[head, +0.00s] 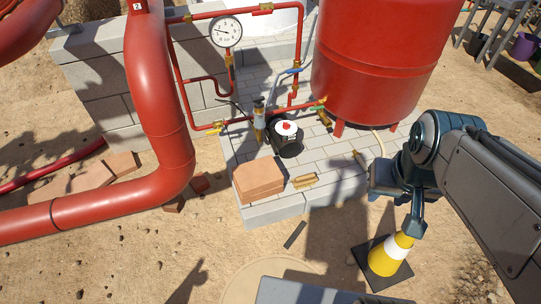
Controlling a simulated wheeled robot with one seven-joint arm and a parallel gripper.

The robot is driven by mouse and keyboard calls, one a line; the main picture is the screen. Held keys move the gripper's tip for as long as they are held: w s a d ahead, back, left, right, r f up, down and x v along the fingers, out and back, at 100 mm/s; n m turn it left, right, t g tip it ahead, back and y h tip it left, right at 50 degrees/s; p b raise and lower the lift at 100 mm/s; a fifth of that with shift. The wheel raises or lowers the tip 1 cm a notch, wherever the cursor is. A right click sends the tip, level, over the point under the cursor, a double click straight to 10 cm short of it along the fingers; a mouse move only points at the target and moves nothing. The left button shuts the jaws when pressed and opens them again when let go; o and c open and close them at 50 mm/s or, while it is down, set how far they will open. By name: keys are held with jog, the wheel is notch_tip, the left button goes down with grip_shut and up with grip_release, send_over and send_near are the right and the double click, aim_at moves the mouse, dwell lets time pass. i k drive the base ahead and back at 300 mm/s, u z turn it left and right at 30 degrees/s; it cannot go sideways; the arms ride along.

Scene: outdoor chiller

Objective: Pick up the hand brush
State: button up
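What looks like the hand brush (304,181) is a small tan, wooden-looking piece. It lies on the paved block platform (330,190), close to its front edge and just right of the stacked bricks. My gripper (413,229) hangs from the end of my arm at the right, pointing down. It is to the right of the brush and nearer to me, clearly apart from it. In the picture its tip overlaps the top of a yellow and white cone. Its fingers are small and seen edge-on, so their opening does not show.
Terracotta bricks (258,180) sit left of the brush. A black pot with a white lid (287,138) stands behind it. Red pipes (160,110) and a red tank (375,60) surround the platform. The cone (387,257) stands on sand, and a dark bar (294,235) lies in front.

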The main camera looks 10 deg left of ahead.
aim_at(300, 181)
jog(key=u, duration=1.05)
jog(key=i, duration=1.35)
jog(key=z, duration=1.8)
